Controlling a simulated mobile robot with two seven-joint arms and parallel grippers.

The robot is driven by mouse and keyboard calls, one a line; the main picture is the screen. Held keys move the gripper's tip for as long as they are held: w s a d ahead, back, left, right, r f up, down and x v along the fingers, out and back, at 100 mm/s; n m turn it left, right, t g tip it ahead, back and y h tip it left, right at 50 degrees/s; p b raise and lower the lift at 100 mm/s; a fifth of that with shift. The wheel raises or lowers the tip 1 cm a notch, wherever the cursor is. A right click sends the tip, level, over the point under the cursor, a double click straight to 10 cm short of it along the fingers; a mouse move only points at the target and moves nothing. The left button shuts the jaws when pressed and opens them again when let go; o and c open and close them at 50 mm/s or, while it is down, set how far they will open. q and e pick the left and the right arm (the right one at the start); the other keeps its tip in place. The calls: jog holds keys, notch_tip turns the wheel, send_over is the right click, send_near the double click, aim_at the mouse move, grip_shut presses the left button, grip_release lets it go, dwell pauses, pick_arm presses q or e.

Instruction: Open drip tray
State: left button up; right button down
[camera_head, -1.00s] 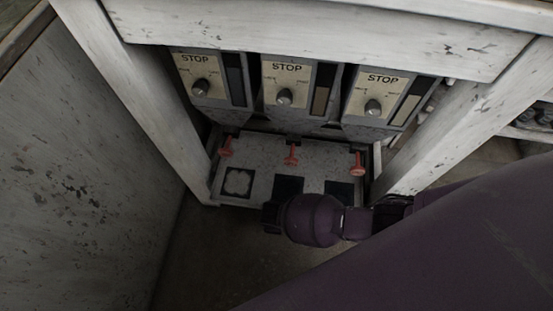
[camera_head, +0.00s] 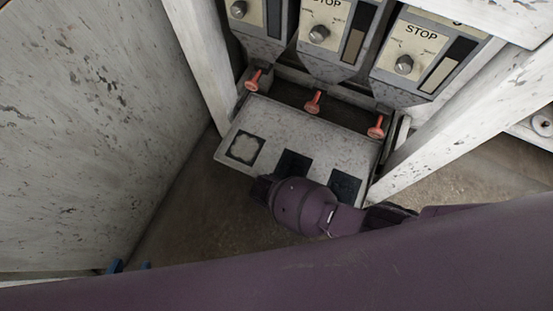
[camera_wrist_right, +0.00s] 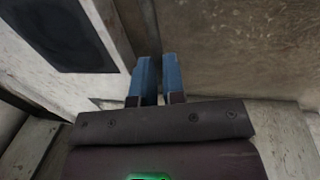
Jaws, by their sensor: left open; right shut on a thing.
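The drip tray (camera_head: 330,150) is a pale, scuffed box with three dark squares on its top, below the STOP-labelled dispensers. It stands pulled out, with a dark gap behind its top panel. In the right wrist view its pale surface (camera_wrist_right: 38,82) and one dark square show at the upper left. My right gripper (camera_wrist_right: 158,70) has its two blue fingers close together at the tray's front; what lies between them is hard to see. In the head view my purple wrist hides these fingers.
Several dispensers with knobs (camera_head: 404,64) hang above the tray, and red spouts (camera_head: 313,102) stick out over its back. White posts (camera_head: 205,65) flank it. A scuffed panel (camera_head: 90,120) stands at left. The floor (camera_head: 205,215) in front is clear.

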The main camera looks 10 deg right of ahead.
jog(key=shift+s, duration=0.15)
jog(key=c, duration=1.2)
grip_release()
jog(key=shift+r, duration=0.1)
pick_arm(q)
jog(key=p, duration=0.2)
jog(key=s+n+p, duration=0.1)
jog(key=p, duration=0.1)
jog(key=s+a+g+p, duration=0.1)
jog(key=p, duration=0.1)
jog(key=shift+s+a+r+y, duration=0.1)
jog(key=shift+s+r+y, duration=0.05)
jog(key=shift+r+y, duration=0.15)
pick_arm(e)
notch_tip(320, 180, up, 10)
jog(key=s+a, duration=0.1)
jog(key=shift+s+r, duration=0.15)
jog(key=shift+s, duration=0.15)
jog(key=shift+a, duration=0.1)
